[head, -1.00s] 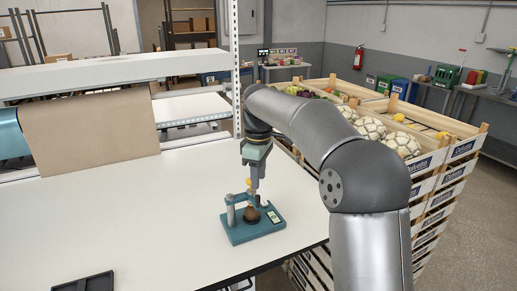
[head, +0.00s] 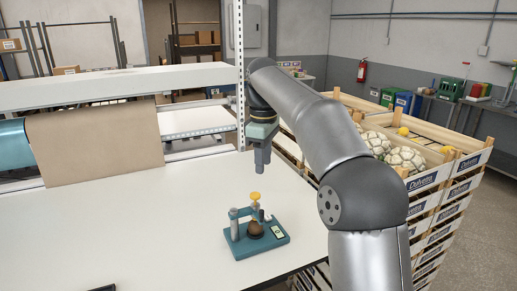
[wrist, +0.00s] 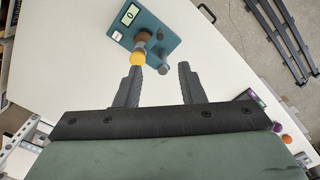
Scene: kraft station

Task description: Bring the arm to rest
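My gripper (head: 262,168) hangs pointing down above the white table, behind and above a teal bench device. In the wrist view its two dark fingers (wrist: 158,75) stand apart with nothing between them. The teal device (head: 240,248) sits on the table near its right edge. It has a yellow knob (head: 256,196) on top, a brown rounded piece (head: 255,229) under the knob and a small display. The wrist view also shows the teal device (wrist: 166,22), with its yellow knob (wrist: 138,57) near the left fingertip but apart from it.
Stacked crates (head: 440,190) with white netted produce stand right of the table, close to my arm. The table's middle (head: 120,220) is clear.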

